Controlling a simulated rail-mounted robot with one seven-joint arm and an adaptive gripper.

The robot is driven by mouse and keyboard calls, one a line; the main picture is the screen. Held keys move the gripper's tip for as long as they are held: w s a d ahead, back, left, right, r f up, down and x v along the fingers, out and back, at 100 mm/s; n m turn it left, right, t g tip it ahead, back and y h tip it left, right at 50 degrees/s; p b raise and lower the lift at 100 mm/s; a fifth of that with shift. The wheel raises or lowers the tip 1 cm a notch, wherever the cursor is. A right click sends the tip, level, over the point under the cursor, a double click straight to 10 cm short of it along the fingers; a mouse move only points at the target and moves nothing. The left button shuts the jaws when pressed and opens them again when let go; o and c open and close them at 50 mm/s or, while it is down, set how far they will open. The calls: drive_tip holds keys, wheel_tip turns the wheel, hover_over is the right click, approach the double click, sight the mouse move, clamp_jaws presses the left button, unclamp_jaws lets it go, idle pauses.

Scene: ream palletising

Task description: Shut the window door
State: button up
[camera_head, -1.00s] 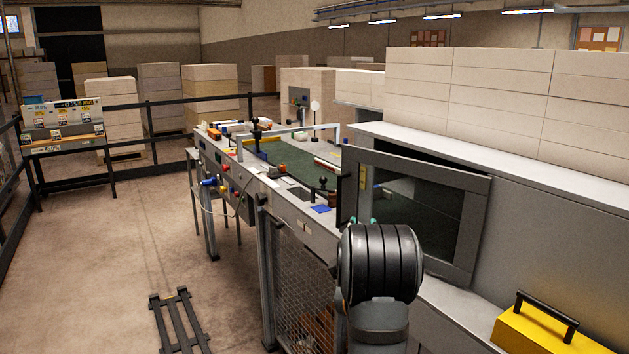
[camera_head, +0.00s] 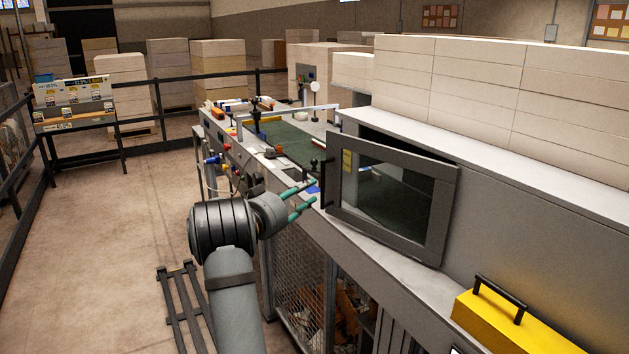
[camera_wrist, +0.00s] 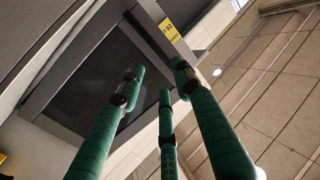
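The window door (camera_head: 395,200) is a grey-framed glass panel on the machine housing, right of the picture's middle in the head view. It stands ajar, with a dark gap along its top edge and its left side out from the housing. A dark handle (camera_head: 328,182) is on its left edge. My gripper (camera_head: 308,196), with green fingers, is just left of the handle and appears apart from it. In the wrist view my gripper's fingers (camera_wrist: 160,85) are spread with nothing between them. The door's dark pane and frame (camera_wrist: 152,12), with a yellow label, lie beyond them.
A yellow toolbox (camera_head: 515,325) is at the lower right. Paper stacks (camera_head: 480,85) stand on the housing. A machine table (camera_head: 290,140) with small items extends behind the gripper. A mesh guard (camera_head: 300,290) is below. Open floor (camera_head: 110,240) lies left.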

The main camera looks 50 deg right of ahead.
sight(323, 179)
drive_tip(key=d+p, duration=0.1)
drive_tip(key=d, duration=0.1)
drive_tip(key=d+p, duration=0.2)
drive_tip(key=d, duration=0.1)
drive_tip(key=d+p, duration=0.1)
drive_tip(key=d, duration=0.2)
drive_tip(key=shift+w+d+r+p, duration=0.2)
drive_tip(key=shift+w+p, duration=0.1)
drive_tip(key=shift+w, duration=0.1)
drive_tip(key=shift+d+f+p, duration=0.2)
drive_tip(key=shift+d+p, duration=0.1)
drive_tip(key=shift+d, duration=0.6)
drive_tip(key=shift+a, duration=0.1)
drive_tip(key=shift+c, duration=0.7)
clamp_jaws()
drive_tip(key=shift+w, duration=0.15)
